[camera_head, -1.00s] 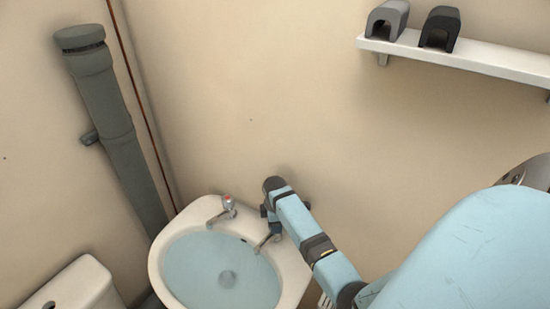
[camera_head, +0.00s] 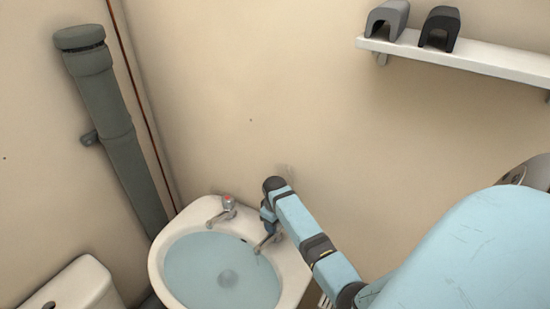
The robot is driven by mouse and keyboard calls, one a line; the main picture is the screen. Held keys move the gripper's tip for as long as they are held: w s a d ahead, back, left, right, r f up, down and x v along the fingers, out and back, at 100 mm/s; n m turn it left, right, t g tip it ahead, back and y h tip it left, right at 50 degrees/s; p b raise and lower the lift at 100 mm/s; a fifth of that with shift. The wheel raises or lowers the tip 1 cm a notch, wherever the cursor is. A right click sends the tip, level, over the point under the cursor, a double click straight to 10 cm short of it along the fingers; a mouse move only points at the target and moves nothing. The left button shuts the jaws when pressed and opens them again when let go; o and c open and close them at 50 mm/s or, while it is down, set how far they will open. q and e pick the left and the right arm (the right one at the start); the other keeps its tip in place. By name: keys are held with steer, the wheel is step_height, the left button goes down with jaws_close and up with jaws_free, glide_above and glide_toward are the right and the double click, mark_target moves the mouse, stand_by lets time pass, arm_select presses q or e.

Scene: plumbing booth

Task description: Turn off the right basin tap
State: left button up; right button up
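The white basin (camera_head: 158,262) stands against the wall at the lower middle and holds bluish water (camera_head: 205,270). The left tap (camera_head: 224,209), chrome with a red mark on top, stands on its back rim. The right basin tap (camera_head: 265,243) shows only its spout; its handle is hidden behind my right gripper and wrist. My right arm comes in from the lower right, and my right gripper (camera_head: 267,214) is at the top of the right tap. Its fingers are mostly hidden, so I cannot tell whether they are closed on the handle. My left gripper is out of view.
A grey waste pipe (camera_head: 108,130) runs down the wall at left. A white cistern (camera_head: 75,287) is at lower left. A white shelf (camera_head: 470,57) with two dark arched pieces (camera_head: 440,28) is at upper right. The wall between is clear.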

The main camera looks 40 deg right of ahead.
steer(key=m, duration=1.1)
steer(key=shift+m, duration=1.8)
steer(key=o, duration=0.9)
steer(key=shift+r, duration=0.1)
step_height(320, 180, up, 14)
steer(key=shift+f+b, duration=0.15)
steer(key=shift+b, duration=0.6)
